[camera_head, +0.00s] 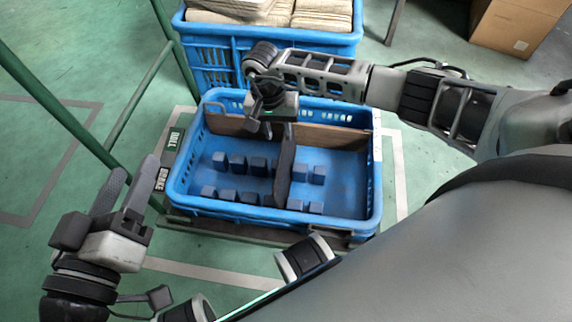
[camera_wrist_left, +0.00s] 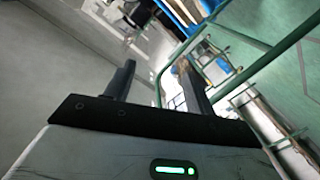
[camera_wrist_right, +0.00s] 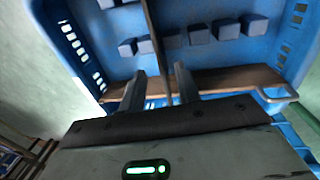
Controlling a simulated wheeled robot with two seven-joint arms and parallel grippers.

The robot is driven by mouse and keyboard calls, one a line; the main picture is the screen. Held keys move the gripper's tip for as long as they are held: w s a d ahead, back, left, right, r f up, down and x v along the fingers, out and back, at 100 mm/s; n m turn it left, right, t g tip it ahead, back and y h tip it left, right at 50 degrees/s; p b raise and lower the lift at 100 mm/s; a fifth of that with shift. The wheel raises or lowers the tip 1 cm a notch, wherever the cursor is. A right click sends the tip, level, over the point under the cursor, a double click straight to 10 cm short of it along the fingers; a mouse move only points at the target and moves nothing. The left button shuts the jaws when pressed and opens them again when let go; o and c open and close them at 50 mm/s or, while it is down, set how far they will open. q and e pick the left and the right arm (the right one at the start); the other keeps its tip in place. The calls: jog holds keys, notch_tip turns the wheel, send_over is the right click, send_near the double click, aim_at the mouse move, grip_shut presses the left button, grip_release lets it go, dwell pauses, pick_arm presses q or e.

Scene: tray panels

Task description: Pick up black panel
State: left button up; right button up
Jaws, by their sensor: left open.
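The black panel (camera_head: 285,166) is a thin dark plate standing upright in a blue crate (camera_head: 374,190), between rows of dark blocks. It also shows edge-on in the right wrist view (camera_wrist_right: 157,40). My right gripper (camera_head: 272,130) is over the crate at the panel's far end, pointing down. In the right wrist view its fingers (camera_wrist_right: 161,80) are apart, with the panel's edge between them and a gap seen on each side. My left gripper (camera_head: 122,188) is open and empty, left of the crate; its spread fingers show in the left wrist view (camera_wrist_left: 155,75).
A brown wooden board (camera_head: 325,135) stands along the crate's far wall, close to my right gripper. Another blue crate (camera_head: 215,50) with stacked light boards is behind. Green rails (camera_head: 140,98) stand at the left. A cardboard box (camera_head: 517,25) is at the far right.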

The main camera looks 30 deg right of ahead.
aim_at(282, 148)
jog(key=f+b, duration=0.1)
jog(key=f, duration=0.1)
jog(key=f+b, duration=0.1)
jog(key=f, duration=0.1)
jog(key=s+f+b, duration=0.1)
jog(key=f, duration=0.2)
jog(key=shift+d+f, duration=0.1)
jog(key=shift+d, duration=0.2)
jog(key=shift+f, duration=0.3)
pick_arm(q)
notch_tip(282, 148, up, 6)
jog(key=w+a+m+t+h, duration=0.1)
jog(key=w+m+t+h, duration=0.1)
jog(key=m+t, duration=0.2)
jog(key=shift+w+r+m, duration=0.15)
jog(key=shift+w+m, duration=0.05)
jog(key=shift+m, duration=0.1)
pick_arm(e)
jog(key=shift+r, duration=0.1)
grip_shut()
